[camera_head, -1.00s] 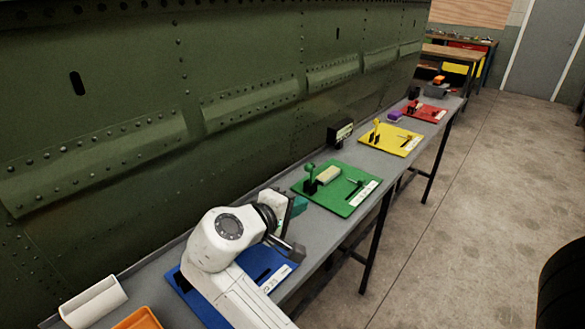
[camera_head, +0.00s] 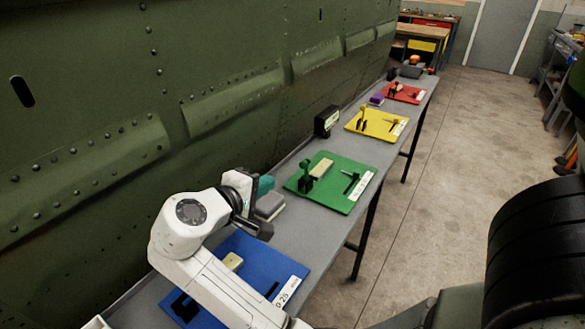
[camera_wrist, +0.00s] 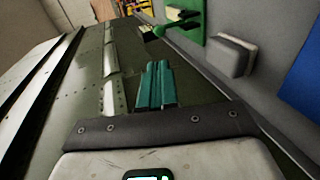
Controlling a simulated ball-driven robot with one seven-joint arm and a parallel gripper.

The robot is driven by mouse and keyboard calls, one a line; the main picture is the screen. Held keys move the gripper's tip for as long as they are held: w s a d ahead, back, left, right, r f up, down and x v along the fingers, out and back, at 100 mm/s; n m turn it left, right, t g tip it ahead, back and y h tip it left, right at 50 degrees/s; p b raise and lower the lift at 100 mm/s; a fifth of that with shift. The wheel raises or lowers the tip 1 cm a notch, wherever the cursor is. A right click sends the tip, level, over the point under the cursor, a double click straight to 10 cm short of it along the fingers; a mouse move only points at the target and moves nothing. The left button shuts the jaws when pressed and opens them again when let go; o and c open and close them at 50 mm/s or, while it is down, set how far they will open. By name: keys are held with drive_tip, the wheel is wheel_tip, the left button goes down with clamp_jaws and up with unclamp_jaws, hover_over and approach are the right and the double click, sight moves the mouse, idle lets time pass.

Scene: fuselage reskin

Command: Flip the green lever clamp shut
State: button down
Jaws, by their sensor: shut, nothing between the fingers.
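The green lever clamp (camera_head: 305,174) stands on the far left part of the green mat (camera_head: 335,203). Its lever appears raised, with a green handle. In the wrist view the clamp (camera_wrist: 154,32) shows near the top centre, its green handle end toward me and dark parts beside it. My gripper (camera_head: 266,185) is shut and empty, its teal fingers together. It is above the bench on the near side of the green mat, apart from the clamp. In the wrist view the shut fingers (camera_wrist: 155,86) point toward the clamp.
A grey block (camera_head: 270,206) sits on the bench close to my gripper. A tan block (camera_head: 321,168) and a black T-shaped piece (camera_head: 351,183) lie on the green mat. The blue mat (camera_head: 240,265) is nearer. The riveted green fuselage (camera_head: 90,130) walls the left side. Floor is open at right.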

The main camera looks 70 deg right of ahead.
sight(301, 165)
drive_tip(key=p+x, duration=0.1)
drive_tip(key=x, duration=1.3)
drive_tip(key=shift+w+r+p, duration=0.1)
drive_tip(key=shift+r+p, duration=0.05)
drive_tip(key=shift+p, duration=0.2)
